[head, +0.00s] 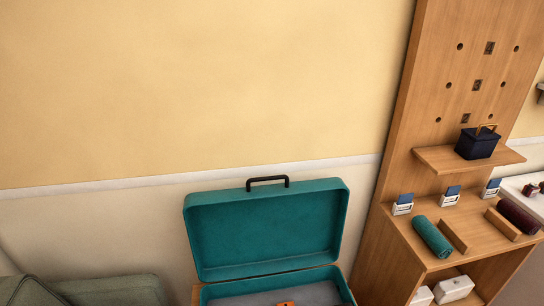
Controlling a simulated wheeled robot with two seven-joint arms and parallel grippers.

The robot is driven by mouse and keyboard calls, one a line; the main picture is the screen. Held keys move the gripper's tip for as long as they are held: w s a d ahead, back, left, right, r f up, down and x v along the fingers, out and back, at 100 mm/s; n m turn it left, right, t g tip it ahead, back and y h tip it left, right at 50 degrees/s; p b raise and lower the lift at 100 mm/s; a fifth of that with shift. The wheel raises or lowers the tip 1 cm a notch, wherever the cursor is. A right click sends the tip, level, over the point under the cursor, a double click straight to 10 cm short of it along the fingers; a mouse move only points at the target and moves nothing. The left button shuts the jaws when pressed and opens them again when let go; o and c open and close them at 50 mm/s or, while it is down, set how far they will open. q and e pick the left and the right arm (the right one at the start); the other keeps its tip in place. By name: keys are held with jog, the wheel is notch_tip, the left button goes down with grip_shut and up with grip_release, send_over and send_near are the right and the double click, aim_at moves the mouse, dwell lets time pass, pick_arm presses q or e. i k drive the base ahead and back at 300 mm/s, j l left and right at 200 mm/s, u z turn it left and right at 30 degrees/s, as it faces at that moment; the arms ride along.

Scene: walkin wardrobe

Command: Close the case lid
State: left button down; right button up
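The teal case stands open at the bottom centre of the head view. Its lid (265,229) is raised near upright against the pale lower wall, with a black handle (267,180) on its top edge. The case's lower half (318,276) shows only in part, with a grey inside and a small orange-brown thing (286,303) at the picture's bottom edge. The front of the case is cut off. Neither of my grippers is in view.
A wooden shelf unit (398,150) stands right of the case, holding a dark blue box (478,143), a rolled teal cloth (432,237) and white boxes (453,289). A grey-green cushioned seat (112,291) is at the lower left. The space above the lid is clear.

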aim_at(248, 231)
jog(key=i+l+z, duration=0.15)
jog(key=z, duration=0.25)
jog(key=i+l+z, duration=0.1)
jog(key=z, duration=0.3)
jog(key=i, duration=0.1)
